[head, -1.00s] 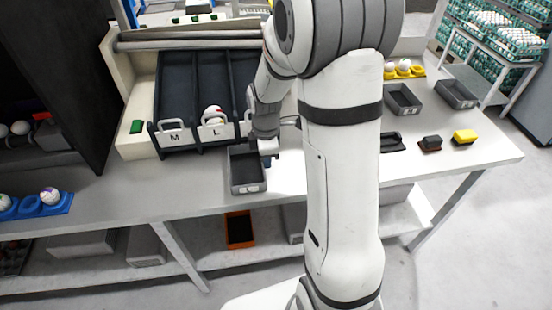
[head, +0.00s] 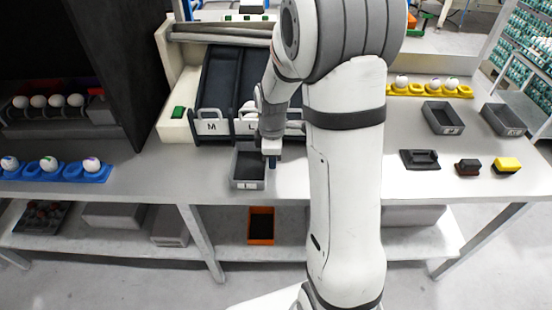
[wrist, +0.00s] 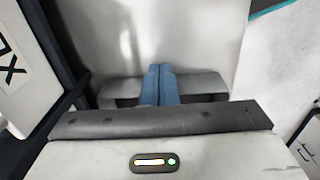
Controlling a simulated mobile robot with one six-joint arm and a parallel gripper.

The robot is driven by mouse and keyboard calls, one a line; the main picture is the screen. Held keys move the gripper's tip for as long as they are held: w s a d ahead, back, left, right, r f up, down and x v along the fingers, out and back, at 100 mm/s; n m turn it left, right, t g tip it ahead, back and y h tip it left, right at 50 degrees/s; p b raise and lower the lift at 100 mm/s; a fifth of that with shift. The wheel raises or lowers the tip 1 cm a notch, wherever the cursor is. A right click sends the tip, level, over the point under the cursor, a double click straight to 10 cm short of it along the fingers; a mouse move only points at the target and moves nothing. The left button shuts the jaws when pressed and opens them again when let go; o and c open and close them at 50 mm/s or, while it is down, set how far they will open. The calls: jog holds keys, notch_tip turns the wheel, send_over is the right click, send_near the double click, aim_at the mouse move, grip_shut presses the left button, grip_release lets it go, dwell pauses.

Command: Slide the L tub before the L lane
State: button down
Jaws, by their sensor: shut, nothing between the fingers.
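The dark grey tub (head: 234,172) stands on the white table in front of the lane rack, below the L lane's card (head: 250,127). The M lane (head: 211,127) is to its left. My gripper (head: 272,162) is low at the tub's right side, its blue fingers shut and empty. Whether they touch the tub wall I cannot tell. In the wrist view the shut fingers (wrist: 158,85) stand before a grey bar-like part, which I cannot identify for sure. An XL card (wrist: 10,65) shows at the left there. My arm hides the rack right of L.
A blue egg holder (head: 76,173) with eggs lies at the left. Two grey tubs (head: 442,118) (head: 503,120), a black tray (head: 419,160), a dark block (head: 467,167) and a yellow block (head: 507,165) lie at the right. The table front before the tub is clear.

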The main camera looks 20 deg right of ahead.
jog(key=d, duration=0.2)
jog(key=s+d, duration=0.1)
jog(key=shift+s+d, duration=0.15)
jog(key=shift+d, duration=0.2)
notch_tip(320, 180, up, 10)
jog(key=shift+a, duration=0.15)
jog(key=s+a+r+m+t, duration=0.1)
jog(key=s+a+r+m, duration=0.1)
jog(key=s+m, duration=0.5)
jog(key=s+a+r+m+t, duration=0.1)
jog(key=s+a+r+m, duration=0.1)
jog(key=s+a+m, duration=0.2)
jog(key=s+m, duration=0.3)
jog(key=s, duration=0.3)
jog(key=shift+t, duration=0.3)
